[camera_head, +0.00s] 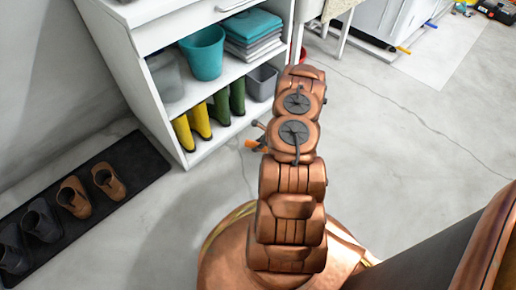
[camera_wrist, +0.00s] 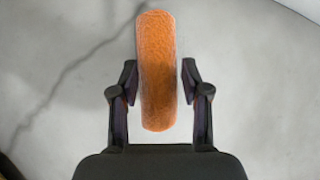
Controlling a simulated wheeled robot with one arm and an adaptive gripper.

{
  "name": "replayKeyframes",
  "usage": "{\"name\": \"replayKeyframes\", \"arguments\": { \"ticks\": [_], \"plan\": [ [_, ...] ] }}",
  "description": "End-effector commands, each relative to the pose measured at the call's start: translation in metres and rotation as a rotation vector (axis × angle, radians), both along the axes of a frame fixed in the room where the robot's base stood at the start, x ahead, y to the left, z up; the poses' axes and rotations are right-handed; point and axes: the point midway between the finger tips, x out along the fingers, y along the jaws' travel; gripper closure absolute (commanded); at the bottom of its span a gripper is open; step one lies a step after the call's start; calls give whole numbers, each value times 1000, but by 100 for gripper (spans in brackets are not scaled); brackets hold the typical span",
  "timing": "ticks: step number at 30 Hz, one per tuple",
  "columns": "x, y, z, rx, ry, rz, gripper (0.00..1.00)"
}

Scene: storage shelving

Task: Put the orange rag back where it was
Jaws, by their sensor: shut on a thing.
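The orange rag (camera_wrist: 157,70) shows in the wrist view as a long rounded roll, upright in the picture between the two fingers of my gripper (camera_wrist: 158,88). My gripper is shut on it. Bare grey floor shows behind it. In the head view, a small orange bit of the rag (camera_head: 252,144) shows left of my arm, in front of the shelf unit. Most of the rag and my gripper are hidden behind my arm there.
A dark mat (camera_head: 112,159) with shoes lies left.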

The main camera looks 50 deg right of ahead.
Motion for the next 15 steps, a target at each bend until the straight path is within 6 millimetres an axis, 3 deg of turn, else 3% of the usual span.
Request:
{"name": "replayKeyframes", "arguments": {
  "ticks": [11,15],
  "plan": [
    [9,-10,-2,2,0,0,86],
    [8,-10,-26,3,1,-1,86]
  ]
}}
